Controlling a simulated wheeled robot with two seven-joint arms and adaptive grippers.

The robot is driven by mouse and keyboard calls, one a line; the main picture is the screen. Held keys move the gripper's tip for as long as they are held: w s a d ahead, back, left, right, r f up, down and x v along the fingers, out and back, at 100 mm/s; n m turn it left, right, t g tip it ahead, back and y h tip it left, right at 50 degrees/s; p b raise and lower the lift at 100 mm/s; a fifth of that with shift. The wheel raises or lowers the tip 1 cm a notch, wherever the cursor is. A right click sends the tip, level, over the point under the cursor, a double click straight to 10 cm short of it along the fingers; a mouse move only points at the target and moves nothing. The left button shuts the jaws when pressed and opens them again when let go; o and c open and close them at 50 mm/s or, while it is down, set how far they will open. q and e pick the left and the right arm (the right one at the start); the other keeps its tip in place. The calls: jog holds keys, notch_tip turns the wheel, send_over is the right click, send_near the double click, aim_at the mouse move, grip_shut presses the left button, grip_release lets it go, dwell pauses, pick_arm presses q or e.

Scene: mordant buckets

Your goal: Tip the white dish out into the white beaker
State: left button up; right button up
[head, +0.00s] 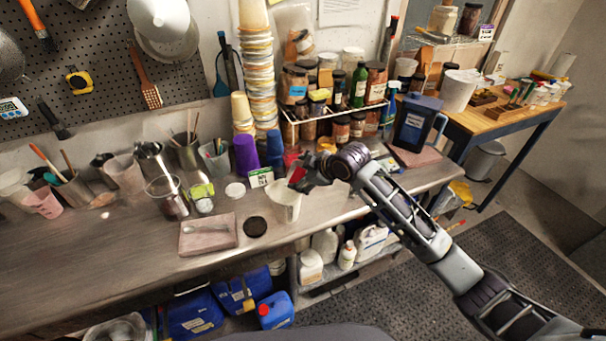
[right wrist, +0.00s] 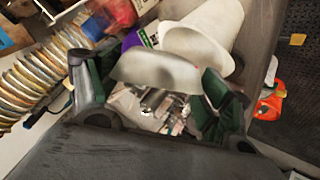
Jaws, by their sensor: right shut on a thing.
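The white beaker (head: 286,208) stands upright near the front edge of the steel bench. My right gripper (head: 303,182) is just above and to the right of its rim. In the right wrist view the white dish (right wrist: 155,71) is between the two fingers of my right gripper (right wrist: 152,88), which is shut on it. The white beaker (right wrist: 207,35) shows right behind the dish there, with its mouth partly covered by it. In the head view the dish is too small and hidden to make out clearly. I cannot tell how far it is tilted or what is in it.
A pink tray (head: 208,235) with a spoon and a dark round lid (head: 254,227) lie left of the beaker. A green-and-white label card (head: 261,177) and purple cups (head: 246,154) stand behind it. Tall cup stacks (head: 257,70) and a jar rack (head: 335,108) are farther back.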

dwell(0.7)
jog(key=shift+a+r+n+h, duration=0.15)
jog(key=shift+a+n+h, duration=0.15)
jog(key=shift+h, duration=0.3)
jog(key=shift+s, duration=0.1)
dwell(0.3)
jog(key=shift+a+r+n+h, duration=0.1)
jog(key=shift+a+n+h, duration=0.25)
jog(key=shift+h, duration=0.25)
jog(key=shift+a, duration=0.1)
dwell(0.5)
jog(key=shift+a+h, duration=0.1)
jog(key=shift+h, duration=0.2)
jog(key=shift+a+h, duration=0.2)
jog(key=shift+h, duration=0.1)
jog(key=shift+s+a+n, duration=0.1)
jog(key=shift+n, duration=0.15)
dwell(0.3)
jog(key=shift+a+h, duration=0.3)
jog(key=shift+h, duration=0.3)
